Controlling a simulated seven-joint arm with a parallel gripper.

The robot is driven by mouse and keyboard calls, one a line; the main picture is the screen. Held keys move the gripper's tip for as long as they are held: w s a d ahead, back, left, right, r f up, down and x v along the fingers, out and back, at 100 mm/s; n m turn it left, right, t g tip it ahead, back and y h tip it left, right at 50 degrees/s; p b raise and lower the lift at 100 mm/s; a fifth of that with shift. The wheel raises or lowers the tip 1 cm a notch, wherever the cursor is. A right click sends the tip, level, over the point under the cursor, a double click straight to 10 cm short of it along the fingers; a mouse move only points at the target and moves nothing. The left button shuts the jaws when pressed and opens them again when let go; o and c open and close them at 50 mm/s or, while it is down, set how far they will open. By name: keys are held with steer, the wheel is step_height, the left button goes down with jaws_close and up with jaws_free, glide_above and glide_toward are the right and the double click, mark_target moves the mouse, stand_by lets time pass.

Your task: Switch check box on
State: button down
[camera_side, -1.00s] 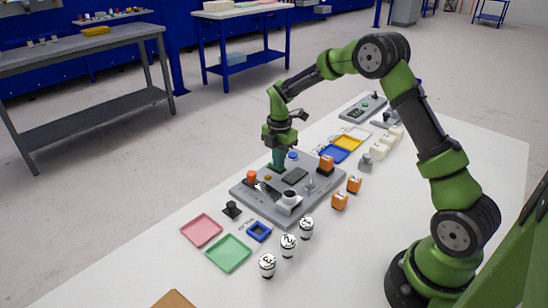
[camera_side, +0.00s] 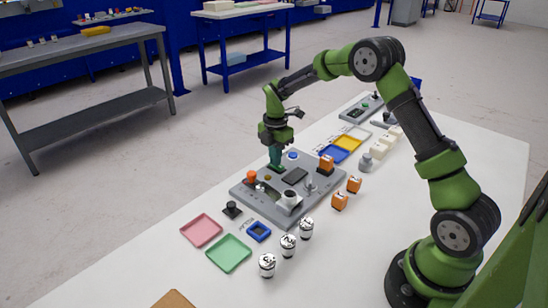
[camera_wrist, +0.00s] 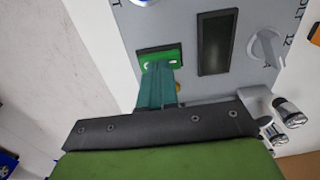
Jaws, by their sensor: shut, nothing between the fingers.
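The check box (camera_side: 262,205) is a flat grey panel on the white table. My gripper (camera_side: 276,165) stands upright over its far left edge, with its teal fingers shut and empty. In the wrist view the fingertips (camera_wrist: 160,68) are at a green rocker switch (camera_wrist: 172,53) in a dark frame. They overlap its near side and hide part of it. I cannot tell whether they touch or press it, or which way it is tipped. A dark display (camera_wrist: 214,44) and a grey knob (camera_wrist: 264,47) lie to its right.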

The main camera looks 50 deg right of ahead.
step_height(320, 180, up, 14)
stand_by(0.5)
steer(key=shift+w+d, duration=0.1)
steer(key=shift+w, duration=0.5)
step_height(320, 180, down, 14)
stand_by(0.5)
steer(key=shift+f, duration=0.1)
steer(key=shift+f, duration=0.2)
